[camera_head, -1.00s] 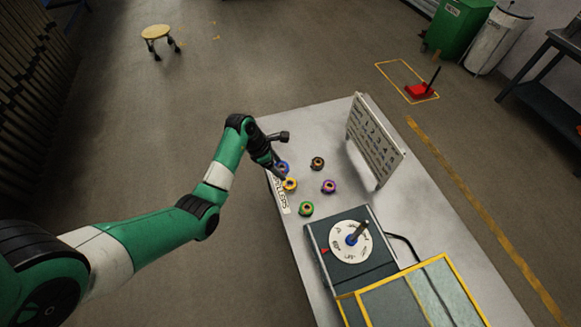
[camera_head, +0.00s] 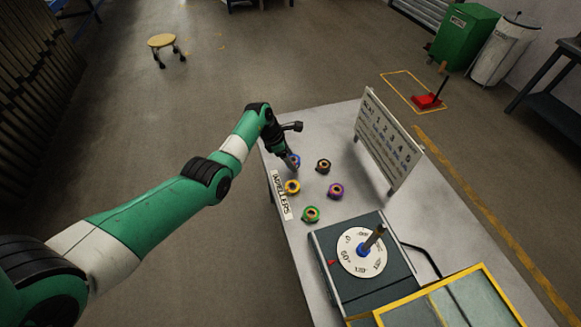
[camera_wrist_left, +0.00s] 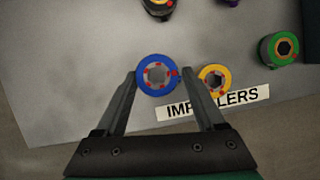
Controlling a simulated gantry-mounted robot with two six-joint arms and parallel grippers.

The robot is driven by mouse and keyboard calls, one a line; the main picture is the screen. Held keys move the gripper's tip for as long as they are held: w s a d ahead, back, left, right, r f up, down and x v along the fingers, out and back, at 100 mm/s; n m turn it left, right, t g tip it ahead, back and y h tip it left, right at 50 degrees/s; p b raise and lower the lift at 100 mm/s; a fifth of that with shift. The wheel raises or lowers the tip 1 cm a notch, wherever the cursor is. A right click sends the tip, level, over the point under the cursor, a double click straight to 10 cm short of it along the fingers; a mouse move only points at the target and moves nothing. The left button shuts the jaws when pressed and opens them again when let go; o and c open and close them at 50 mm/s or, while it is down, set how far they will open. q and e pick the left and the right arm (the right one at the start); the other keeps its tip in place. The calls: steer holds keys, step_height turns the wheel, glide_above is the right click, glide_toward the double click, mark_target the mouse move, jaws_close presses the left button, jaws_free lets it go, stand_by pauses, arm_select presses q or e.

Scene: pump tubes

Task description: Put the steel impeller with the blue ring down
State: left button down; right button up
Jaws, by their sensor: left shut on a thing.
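The steel impeller with the blue ring (camera_head: 293,161) is at the far left of the table, under my left gripper (camera_head: 291,158). In the left wrist view the blue-ringed impeller (camera_wrist_left: 156,75) is between the two fingertips of my left gripper (camera_wrist_left: 155,80), which is shut on it. Its face is towards the wrist camera. I cannot tell whether its underside touches the table. My right gripper is not in view.
The yellow-ringed impeller (camera_head: 292,187) is close by, beside the IMPELLERS label (camera_head: 281,196). Dark (camera_head: 323,166), purple (camera_head: 336,191) and green (camera_head: 311,214) impellers stand to the right and nearer. A board (camera_head: 388,143) and a dial unit (camera_head: 361,252) stand further right.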

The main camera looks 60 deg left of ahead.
arm_select(q)
step_height(320, 180, down, 4)
steer(key=shift+w+a+r+b, duration=0.1)
steer(key=shift+a+r+b, duration=0.1)
steer(key=shift+b, duration=0.95)
steer(key=shift+d+r, duration=0.15)
jaws_free()
steer(key=shift+r+p, duration=0.1)
steer(key=shift+p, duration=0.2)
steer(key=p+v, duration=0.8)
steer(key=v, duration=0.4)
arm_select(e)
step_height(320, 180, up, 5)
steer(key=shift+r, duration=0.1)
